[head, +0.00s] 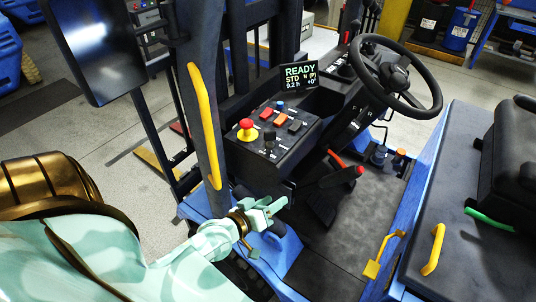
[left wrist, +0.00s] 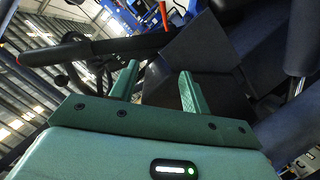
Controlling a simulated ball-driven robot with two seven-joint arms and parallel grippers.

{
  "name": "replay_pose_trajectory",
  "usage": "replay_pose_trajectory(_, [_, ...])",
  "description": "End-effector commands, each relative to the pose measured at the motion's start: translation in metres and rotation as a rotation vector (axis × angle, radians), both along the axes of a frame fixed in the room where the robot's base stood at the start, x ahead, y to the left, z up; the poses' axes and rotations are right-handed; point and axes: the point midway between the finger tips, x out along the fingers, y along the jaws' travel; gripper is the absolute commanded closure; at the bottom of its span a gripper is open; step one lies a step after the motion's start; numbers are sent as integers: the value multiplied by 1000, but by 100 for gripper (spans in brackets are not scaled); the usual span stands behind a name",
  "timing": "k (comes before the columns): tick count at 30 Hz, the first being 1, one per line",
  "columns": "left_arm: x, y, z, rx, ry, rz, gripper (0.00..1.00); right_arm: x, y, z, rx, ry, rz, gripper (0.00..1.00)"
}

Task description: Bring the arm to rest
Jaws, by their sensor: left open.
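My left arm, pale green with a bronze shoulder, comes in from the lower left in the head view. My left gripper (head: 273,207) is open and empty, above the step side of a blue forklift cab, below the control console (head: 273,132). In the left wrist view its two green fingers (left wrist: 160,72) stand apart with nothing between them. A lever with a red tip (head: 347,170) rises from the cab floor to the right of the gripper, apart from it. My right gripper is in neither view.
A yellow grab handle (head: 204,125) runs up the dark pillar near my forearm. The steering wheel (head: 395,75), a READY display (head: 300,75) and a red emergency button (head: 246,126) lie beyond. The black seat (head: 508,150) is at right. The floor mat (head: 335,245) is open.

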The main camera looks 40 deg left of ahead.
Motion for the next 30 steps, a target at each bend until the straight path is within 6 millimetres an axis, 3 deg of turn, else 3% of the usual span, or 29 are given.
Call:
replay_pose_trajectory(6, [-3,0,-18,19,24,-2,53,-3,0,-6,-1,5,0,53])
replay_pose_trajectory(24, [-3,0,-19,38,30,-10,53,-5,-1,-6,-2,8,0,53])
replay_pose_trajectory(27, [-12,4,-43,121,83,-30,53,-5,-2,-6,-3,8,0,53])
replay_pose_trajectory(29, [-24,8,-72,189,151,-49,53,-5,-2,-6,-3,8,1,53])
replay_pose_trajectory(30, [-36,10,-98,238,207,-67,53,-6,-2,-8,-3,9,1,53])
